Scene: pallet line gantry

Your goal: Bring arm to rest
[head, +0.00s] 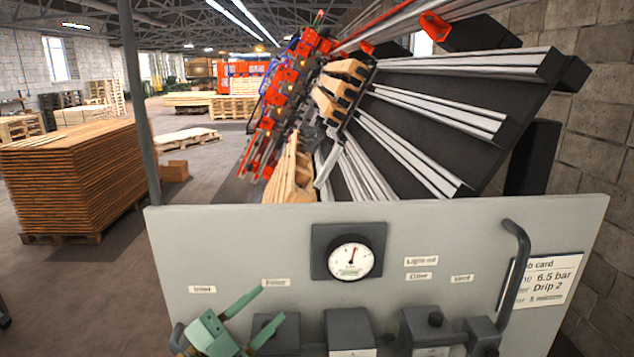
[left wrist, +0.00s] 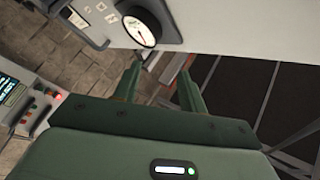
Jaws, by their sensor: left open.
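My left gripper (head: 266,315) is green and open, with nothing between its two fingers. In the head view it is at the lower left, in front of the grey control panel (head: 465,225). The gripper's fingers also show in the left wrist view (left wrist: 158,85), pointing toward the panel's edge and the gauge (left wrist: 138,28). I cannot tell whether the fingers touch the panel. My right gripper is not in view.
The panel carries a round gauge (head: 350,257), several dark boxes along its lower edge, and a curved handle (head: 516,275) at the right. A job card (head: 552,280) hangs at the right. Behind stands a large machine (head: 430,110). A plank stack (head: 75,175) stands at left.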

